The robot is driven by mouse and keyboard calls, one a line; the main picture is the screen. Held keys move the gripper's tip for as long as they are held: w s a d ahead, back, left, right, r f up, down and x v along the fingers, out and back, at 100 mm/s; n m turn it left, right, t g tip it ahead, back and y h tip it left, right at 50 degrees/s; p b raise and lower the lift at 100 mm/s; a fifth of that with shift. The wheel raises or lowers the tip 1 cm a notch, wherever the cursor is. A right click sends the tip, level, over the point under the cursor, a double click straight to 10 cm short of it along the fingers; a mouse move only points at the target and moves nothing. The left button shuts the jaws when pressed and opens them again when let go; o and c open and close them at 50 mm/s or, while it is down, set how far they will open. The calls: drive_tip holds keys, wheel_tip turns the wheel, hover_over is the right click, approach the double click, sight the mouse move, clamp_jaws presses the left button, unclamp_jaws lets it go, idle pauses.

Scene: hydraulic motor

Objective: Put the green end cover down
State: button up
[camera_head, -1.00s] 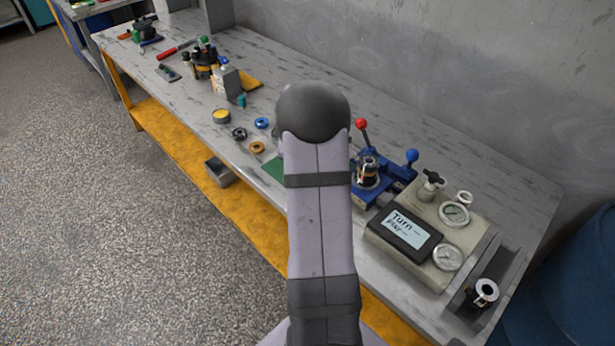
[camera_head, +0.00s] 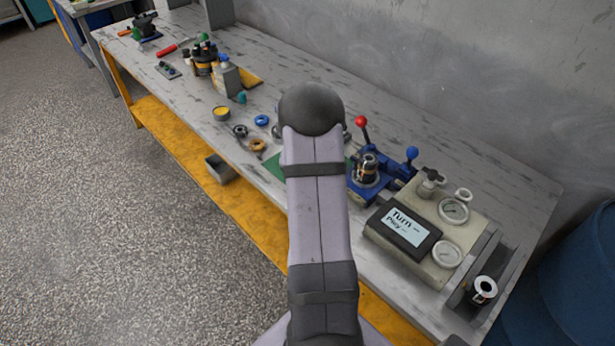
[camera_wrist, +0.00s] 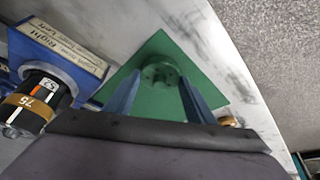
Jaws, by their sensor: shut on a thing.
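The green end cover (camera_wrist: 160,74) shows in the wrist view as a small round green part between my fingertips. My gripper (camera_wrist: 160,82) is shut on it, with one blue-grey finger on each side. Behind it lies a flat green mat (camera_wrist: 222,88) on the bench; the similar colours make it hard to tell whether the cover touches the mat. In the head view the mat (camera_head: 276,168) shows beside my arm, and my arm hides the gripper and the cover.
A blue fixture (camera_head: 362,188) holding a dark cylinder stands right of the mat. Further right are a gauge box (camera_head: 455,235) with a display. Blue (camera_head: 262,120) and yellow (camera_head: 257,145) rings and a dark ring (camera_head: 240,131) lie left of the mat.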

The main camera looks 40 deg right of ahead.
drive_tip(key=shift+f, duration=0.15)
drive_tip(key=o, duration=1.3)
drive_tip(key=shift+r, duration=0.2)
drive_tip(key=shift+s+a+r, duration=0.1)
drive_tip(key=shift+a+r, duration=0.05)
drive_tip(key=shift+r, duration=0.4)
drive_tip(key=b+v, duration=0.1)
drive_tip(key=v, duration=1)
